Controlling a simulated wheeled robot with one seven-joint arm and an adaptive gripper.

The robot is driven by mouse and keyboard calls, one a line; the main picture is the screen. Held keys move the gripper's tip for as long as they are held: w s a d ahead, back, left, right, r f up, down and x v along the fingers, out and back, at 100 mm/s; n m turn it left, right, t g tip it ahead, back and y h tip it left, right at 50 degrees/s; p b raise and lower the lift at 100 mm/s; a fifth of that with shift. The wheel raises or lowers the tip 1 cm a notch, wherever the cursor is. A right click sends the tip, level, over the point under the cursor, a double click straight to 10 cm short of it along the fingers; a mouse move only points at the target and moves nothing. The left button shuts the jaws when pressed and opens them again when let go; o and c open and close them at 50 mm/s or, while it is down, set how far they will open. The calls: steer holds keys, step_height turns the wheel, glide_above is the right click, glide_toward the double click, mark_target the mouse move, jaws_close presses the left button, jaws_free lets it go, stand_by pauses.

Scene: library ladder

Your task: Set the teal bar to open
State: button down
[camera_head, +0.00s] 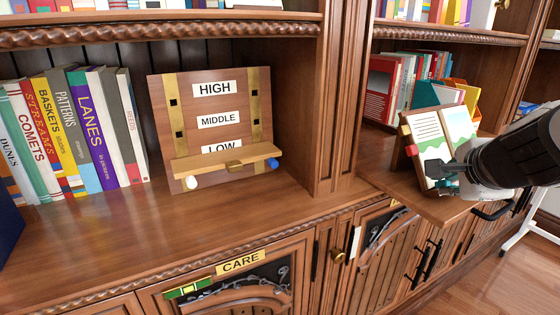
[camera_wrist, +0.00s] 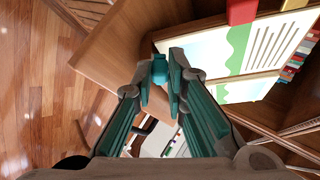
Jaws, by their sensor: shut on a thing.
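My gripper (camera_head: 449,170) is at the lower right of an open picture book (camera_head: 428,132) on a wooden stand at the right. In the wrist view my gripper (camera_wrist: 159,82) has its two teal-lined fingers close together. A small teal piece (camera_wrist: 159,68), which looks like the teal bar, sits between the fingertips beside the book's lower edge. The fingers are shut on it. Most of the bar is hidden by the fingers, and its setting cannot be read. A red tab (camera_wrist: 241,10) shows at the book's edge.
The stand rests on a wooden ledge (camera_head: 432,207) jutting from the shelves. Left of it is a HIGH/MIDDLE/LOW panel (camera_head: 215,103) with a small shelf at the low position. Books stand farther left. A CARE cabinet door (camera_head: 240,262) is below. Open floor lies at the lower right.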

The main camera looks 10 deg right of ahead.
steer(key=shift+s+a+f+n+t+b, duration=0.15)
steer(key=shift+f+n+t+b, duration=0.25)
steer(key=shift+b, duration=0.9)
steer(key=shift+s+d+f+n+t+b, duration=0.15)
steer(key=shift+n+b, duration=0.3)
steer(key=shift+b, duration=0.85)
steer(key=shift+s+a+f+n+t+b, duration=0.15)
steer(key=shift+f+n+t+b, duration=0.2)
steer(key=shift+b, duration=0.95)
steer(key=shift+s+f+n+b, duration=0.1)
steer(key=shift+n+b, duration=0.3)
steer(key=shift+b, duration=0.45)
steer(key=shift+s+n+b, duration=0.1)
steer(key=shift+n+b, duration=0.3)
steer(key=shift+b, duration=0.55)
steer(key=c, duration=1.6)
jaws_free()
steer(key=v, duration=1.2)
steer(key=shift+s+f, duration=0.15)
